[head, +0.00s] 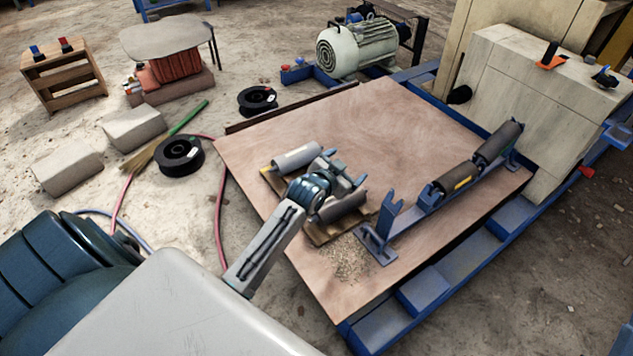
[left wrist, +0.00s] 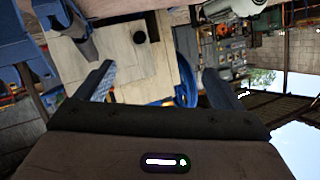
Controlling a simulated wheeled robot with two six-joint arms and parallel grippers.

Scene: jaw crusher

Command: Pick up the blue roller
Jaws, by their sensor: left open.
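Several grey rollers with dark ends show in the head view; none looks clearly blue. One grey roller (head: 297,158) lies on a wooden pallet at the left of the brown board. Another grey roller (head: 343,208) lies on the pallet's near part, partly hidden by my left gripper. Two more rollers, one with a yellow mark (head: 458,181) and one farther back (head: 499,143), sit in a blue bracket frame (head: 415,210). My left gripper (head: 348,178) is open and empty above the pallet. Its spread fingers also show in the left wrist view (left wrist: 160,88). My right gripper is out of view.
The brown board (head: 390,120) has free room behind the pallet. An upright blue bracket (head: 390,212) stands just right of the pallet. A pale machine block (head: 525,90) bounds the right side. Black spools (head: 180,156) and concrete blocks (head: 68,170) lie left.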

